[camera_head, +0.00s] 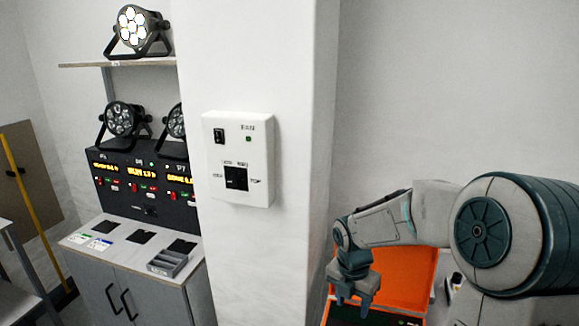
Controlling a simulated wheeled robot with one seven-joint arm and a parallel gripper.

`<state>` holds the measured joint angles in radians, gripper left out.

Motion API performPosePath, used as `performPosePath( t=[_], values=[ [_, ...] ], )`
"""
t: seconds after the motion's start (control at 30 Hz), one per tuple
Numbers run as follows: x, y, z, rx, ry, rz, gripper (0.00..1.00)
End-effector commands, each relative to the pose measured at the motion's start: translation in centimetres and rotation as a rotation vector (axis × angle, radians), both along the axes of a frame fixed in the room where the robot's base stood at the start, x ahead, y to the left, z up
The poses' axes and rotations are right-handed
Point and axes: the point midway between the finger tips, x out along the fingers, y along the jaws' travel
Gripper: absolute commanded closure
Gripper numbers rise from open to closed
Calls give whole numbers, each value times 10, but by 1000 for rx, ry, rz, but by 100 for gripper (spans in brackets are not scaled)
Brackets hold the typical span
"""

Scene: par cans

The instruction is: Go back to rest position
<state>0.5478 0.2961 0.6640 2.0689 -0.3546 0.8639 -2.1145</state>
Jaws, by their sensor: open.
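My gripper (357,300) is at the lower middle right, pointing down in front of an orange crate (405,268). Its jaws are open, and I see nothing held between them. My arm reaches in from the right side and bends down at the wrist. The gripper covers part of the crate. I cannot tell how far the gripper is from the crate.
A white control box (238,158) is on the wall corner. A cabinet (160,290) with a black panel (135,205) and par cans stands left. One lit par can (136,30) is on a shelf (115,64). A yellow pole (30,210) leans far left.

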Motion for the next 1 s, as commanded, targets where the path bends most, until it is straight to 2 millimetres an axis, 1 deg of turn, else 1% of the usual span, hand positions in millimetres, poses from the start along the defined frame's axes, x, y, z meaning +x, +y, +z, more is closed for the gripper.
performPosePath(
  t=[0.03,0.2,0.47,0.6,0.8,0.9,1.0],
  values=[
    [-9,0,9,-24,-23,-105,53],
    [-38,-2,33,-57,-106,-504,53],
    [-85,-2,67,-4,-259,-1127,53],
    [-112,-1,82,79,-322,-1463,53],
    [-150,1,96,252,-346,-1932,53],
    [-165,3,100,338,-324,-2128,53],
    [-176,4,101,404,-292,-2274,53]
  ],
)
